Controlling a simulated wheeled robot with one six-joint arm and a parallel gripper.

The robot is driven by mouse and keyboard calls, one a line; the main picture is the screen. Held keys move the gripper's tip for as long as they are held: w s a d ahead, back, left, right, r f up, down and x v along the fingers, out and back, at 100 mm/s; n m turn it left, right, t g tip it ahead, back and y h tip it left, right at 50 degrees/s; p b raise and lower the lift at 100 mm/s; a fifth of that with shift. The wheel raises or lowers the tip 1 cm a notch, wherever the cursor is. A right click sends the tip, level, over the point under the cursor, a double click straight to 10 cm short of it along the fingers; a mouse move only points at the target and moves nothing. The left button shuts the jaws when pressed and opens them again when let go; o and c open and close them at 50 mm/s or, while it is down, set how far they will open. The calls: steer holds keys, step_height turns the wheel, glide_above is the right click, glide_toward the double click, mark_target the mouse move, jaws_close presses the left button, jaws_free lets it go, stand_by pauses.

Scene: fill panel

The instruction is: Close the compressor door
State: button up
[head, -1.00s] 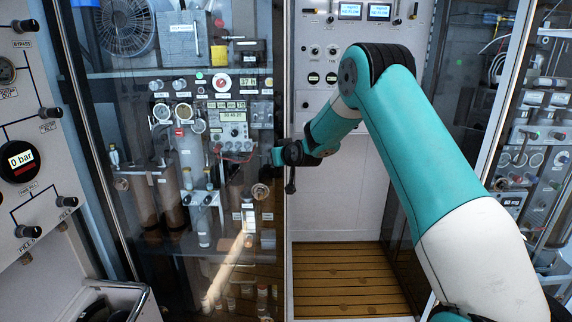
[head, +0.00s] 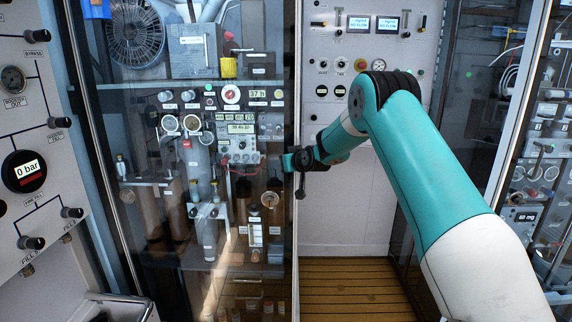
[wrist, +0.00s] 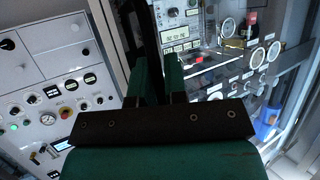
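The compressor door (head: 140,245) looks like the tall clear glass door in front of the left cabinet, with gauges and bottles behind it. Its right edge stands upright near the picture's middle. My gripper (head: 288,162) is at this edge at mid height, reaching in from the right. In the wrist view, two green fingers (wrist: 162,78) stand close together with a dark strip, apparently the door's edge, running behind or between them. I cannot tell whether they grip it. The fingertips are hard to make out.
A white panel (head: 340,130) with screens and knobs stands behind my arm, above a slatted wooden floor (head: 345,285). A gauge panel (head: 30,120) is at the left, and another glass-fronted cabinet (head: 535,170) at the right. The floor before the white panel is clear.

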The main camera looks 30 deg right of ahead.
steer(key=shift+d+r, duration=0.35)
steer(key=b+v, duration=0.5)
steer(key=v, duration=1.2)
steer(key=shift+s+a+f, duration=0.25)
steer(key=s+a+f+n+g+y, duration=0.1)
steer(key=s+a+g+y, duration=0.1)
steer(key=s+a, duration=0.45)
steer(key=s+a+f+n+g+y, duration=0.1)
steer(key=s+a+n+g+y, duration=0.15)
steer(key=a, duration=0.75)
steer(key=s+a+n+g+y, duration=0.1)
steer(key=s+a+g, duration=0.1)
steer(key=s+a, duration=0.45)
steer(key=s+a+f+n+g, duration=0.1)
steer(key=s+a+g, duration=0.2)
steer(key=s, duration=0.6)
steer(key=s+a+f+n+g, duration=0.2)
steer(key=s+a+g, duration=0.2)
steer(key=s, duration=0.6)
steer(key=shift+a, duration=0.3)
steer(key=shift+o, duration=0.5)
steer(key=shift+f+n, duration=0.1)
steer(key=shift+n, duration=0.15)
